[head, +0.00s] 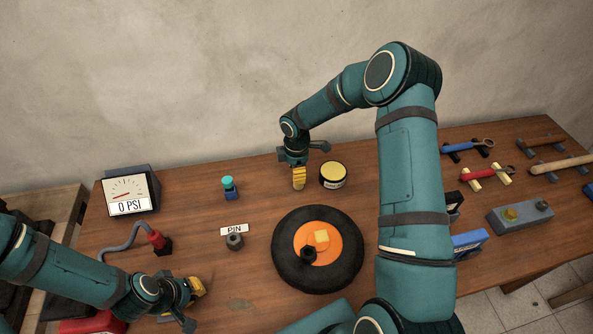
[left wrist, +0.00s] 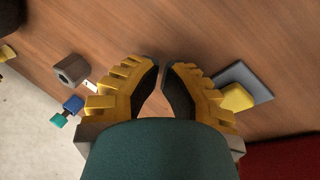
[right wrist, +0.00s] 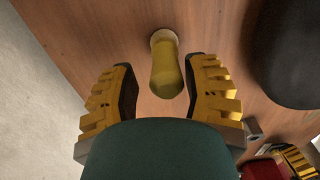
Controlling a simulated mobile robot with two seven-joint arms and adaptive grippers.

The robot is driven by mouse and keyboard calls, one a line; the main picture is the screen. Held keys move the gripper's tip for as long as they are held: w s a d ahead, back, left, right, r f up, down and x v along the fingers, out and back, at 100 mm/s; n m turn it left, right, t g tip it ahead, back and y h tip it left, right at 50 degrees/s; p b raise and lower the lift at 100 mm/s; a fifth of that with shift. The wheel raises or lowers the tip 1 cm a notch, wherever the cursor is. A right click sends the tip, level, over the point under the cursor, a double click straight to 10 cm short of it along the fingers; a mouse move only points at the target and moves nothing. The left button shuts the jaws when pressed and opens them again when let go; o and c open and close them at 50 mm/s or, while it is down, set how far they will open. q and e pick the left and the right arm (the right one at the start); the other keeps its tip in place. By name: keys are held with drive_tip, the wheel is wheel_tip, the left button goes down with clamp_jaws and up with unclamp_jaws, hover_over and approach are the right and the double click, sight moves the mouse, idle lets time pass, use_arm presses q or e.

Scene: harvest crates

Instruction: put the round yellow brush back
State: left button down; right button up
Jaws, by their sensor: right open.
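A yellow rounded, handle-like object (right wrist: 166,72) with a pale round base, which I take for the brush, stands on the wooden table in the right wrist view. It lies between and just beyond the fingertips of my right gripper (right wrist: 162,80), which is open and appears not to touch it. My left gripper (head: 192,293) is low at the front left. Its fingertips nearly meet in the left wrist view (left wrist: 163,66), with nothing between them.
A wheel with an orange hub (head: 290,275) lies at centre. A gauge (head: 128,195), a blue-teal part (head: 229,190) and a nut (head: 235,242) stand to the left. A grey block (head: 522,219) and tools on rests are at right. A yellow piece (left wrist: 237,97) sits on a grey pad.

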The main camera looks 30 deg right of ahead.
wheel_tip(320, 180, up, 14)
drive_tip(key=shift+w+f, duration=0.25)
drive_tip(key=shift+w, duration=0.15)
